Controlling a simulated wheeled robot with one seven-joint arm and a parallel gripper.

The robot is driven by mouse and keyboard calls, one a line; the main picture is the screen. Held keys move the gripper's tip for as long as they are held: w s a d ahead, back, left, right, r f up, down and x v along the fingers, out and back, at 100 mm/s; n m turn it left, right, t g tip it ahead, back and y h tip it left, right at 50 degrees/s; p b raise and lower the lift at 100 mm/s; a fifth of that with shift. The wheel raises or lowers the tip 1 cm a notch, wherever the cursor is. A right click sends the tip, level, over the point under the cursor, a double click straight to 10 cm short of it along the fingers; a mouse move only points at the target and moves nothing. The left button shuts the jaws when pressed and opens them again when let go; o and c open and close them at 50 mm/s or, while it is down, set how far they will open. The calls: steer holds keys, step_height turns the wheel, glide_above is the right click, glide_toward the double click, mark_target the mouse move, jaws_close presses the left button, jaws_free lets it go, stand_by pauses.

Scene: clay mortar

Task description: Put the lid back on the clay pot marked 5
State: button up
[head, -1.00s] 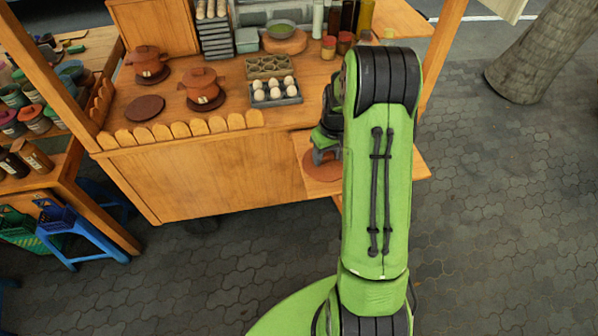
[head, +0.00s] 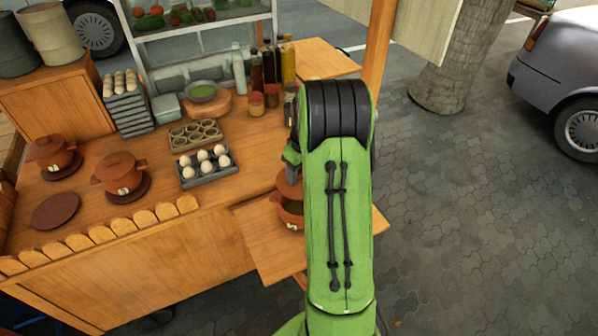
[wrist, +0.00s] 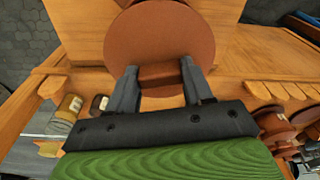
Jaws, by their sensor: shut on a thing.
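My gripper (wrist: 160,83) is shut on the handle of a round brown clay lid (wrist: 160,38) in the wrist view. In the head view my arm hides most of the gripper. A brown clay pot (head: 290,213) stands on the fold-out side shelf, partly hidden behind my arm, with my gripper above it. Whether the lid touches that pot cannot be told. Two lidded clay pots stand on the counter: a left one (head: 52,152) and a right one (head: 118,175).
A bare round brown mat (head: 55,211) lies on the counter by its scalloped edge. An egg tray (head: 206,172), an empty carton (head: 195,135) and bottles (head: 270,68) stand nearby. The side shelf (head: 270,250) has some bare wood around the pot.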

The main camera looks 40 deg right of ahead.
mark_target(300, 187)
steer(key=shift+w+d, duration=0.1)
steer(key=shift+w, duration=0.1)
steer(key=shift+s+a+f+b, duration=0.2)
steer(key=shift+s+f+b, duration=0.15)
steer(key=shift+b, duration=0.1)
steer(key=shift+f+b, duration=0.3)
steer(key=shift+f, duration=0.05)
step_height(300, 187, down, 5)
steer(key=b, duration=0.3)
steer(key=shift+w+r+b, duration=0.1)
steer(key=shift+b, duration=0.2)
stand_by(0.9)
steer(key=o, duration=1.6)
steer(key=shift+c, duration=0.2)
steer(key=shift+r+p, duration=2.75)
steer(key=shift+r, duration=0.75)
steer(key=shift+f, duration=0.1)
jaws_close()
